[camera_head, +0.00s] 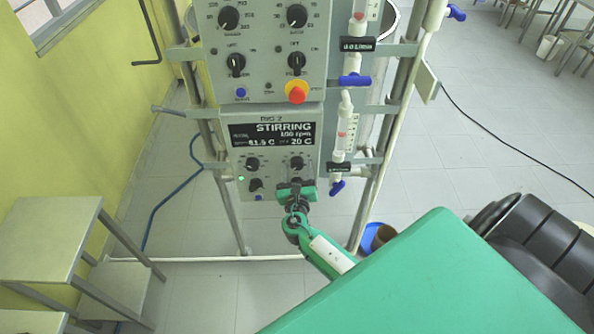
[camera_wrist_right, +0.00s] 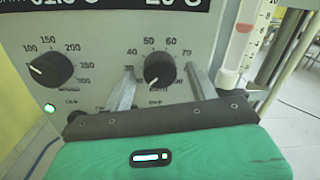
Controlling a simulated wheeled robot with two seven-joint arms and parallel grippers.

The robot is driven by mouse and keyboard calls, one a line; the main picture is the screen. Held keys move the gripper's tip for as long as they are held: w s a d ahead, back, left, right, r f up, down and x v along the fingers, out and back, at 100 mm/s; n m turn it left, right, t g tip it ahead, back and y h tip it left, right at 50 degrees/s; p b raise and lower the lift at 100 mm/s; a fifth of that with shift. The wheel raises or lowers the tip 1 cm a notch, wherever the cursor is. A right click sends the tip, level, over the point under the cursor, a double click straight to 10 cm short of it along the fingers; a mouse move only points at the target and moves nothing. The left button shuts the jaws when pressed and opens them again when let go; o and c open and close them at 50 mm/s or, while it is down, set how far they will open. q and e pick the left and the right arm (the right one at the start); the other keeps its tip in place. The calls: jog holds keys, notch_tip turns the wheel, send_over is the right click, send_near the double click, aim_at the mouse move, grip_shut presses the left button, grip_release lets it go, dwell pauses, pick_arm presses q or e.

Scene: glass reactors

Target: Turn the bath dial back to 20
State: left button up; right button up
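The bath dial (camera_head: 296,162) is the right black knob of the lower RIG 2 panel (camera_head: 235,178). In the wrist view the dial (camera_wrist_right: 160,70) has a scale with 30 to 70 visible, and its white mark points to the lower left, below 30. The panel display (camera_head: 272,134) reads STIRRING, 150 rpm, about 61.9 C and 20 C. My right gripper (camera_head: 297,182) is in front of the dial. In the wrist view its two fingers (camera_wrist_right: 160,80) stand on either side of the dial, with gaps between. My left gripper is not in view.
A left knob (camera_wrist_right: 53,70) with a 100 to 300 scale and a lit green lamp (camera_head: 241,178) sit beside the dial. Above is another panel with a red-and-yellow button (camera_head: 297,91). A glass tube with a blue tap (camera_head: 337,187) stands close on the right.

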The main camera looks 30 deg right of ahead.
jog(key=b+v, duration=0.5)
jog(key=v, duration=0.8)
jog(key=shift+s+a, duration=0.2)
jog(key=shift+s, duration=0.15)
